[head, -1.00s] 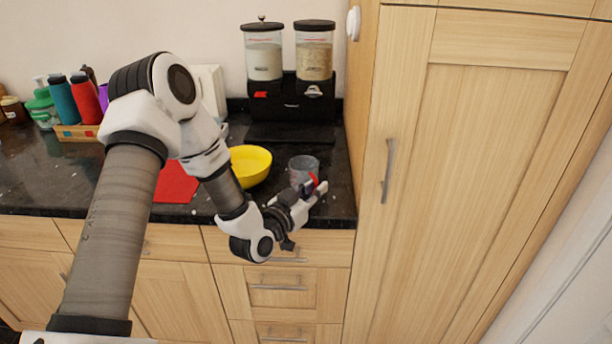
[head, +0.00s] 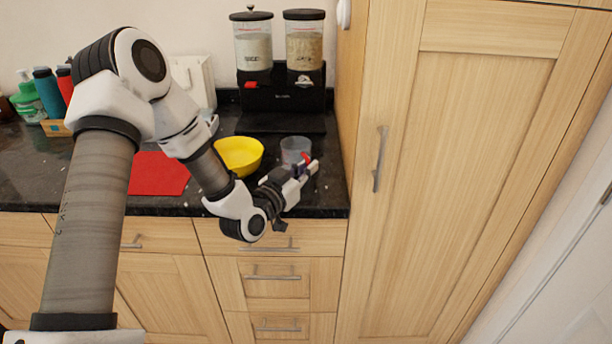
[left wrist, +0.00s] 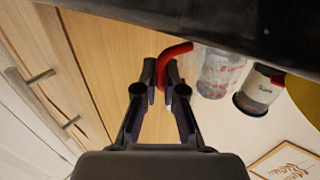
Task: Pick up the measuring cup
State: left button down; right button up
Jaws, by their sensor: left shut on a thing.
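The measuring cup (head: 294,150) is a clear cup with a red handle, near the right end of the dark countertop, beside the yellow bowl. It also shows upside down in the left wrist view (left wrist: 212,72), its red handle curving to the fingertips. My left gripper (head: 308,166) is shut on the red handle, at the cup's front right side. In the left wrist view its fingers (left wrist: 161,75) close around the handle end. The cup looks upright; any gap under it is hard to judge. My right gripper is not in view.
The yellow bowl (head: 240,156) stands left of the cup, and a red mat (head: 158,174) lies farther left. A two-jar dispenser (head: 281,95) stands behind. A tall wooden cabinet (head: 480,170) bounds the counter on the right. Drawers lie below the front edge.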

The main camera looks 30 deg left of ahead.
pick_arm(q)
jog(key=s+a+r+p, duration=0.2)
jog(key=s+p, duration=0.7)
jog(key=s, duration=0.7)
jog(key=shift+a+p, duration=0.35)
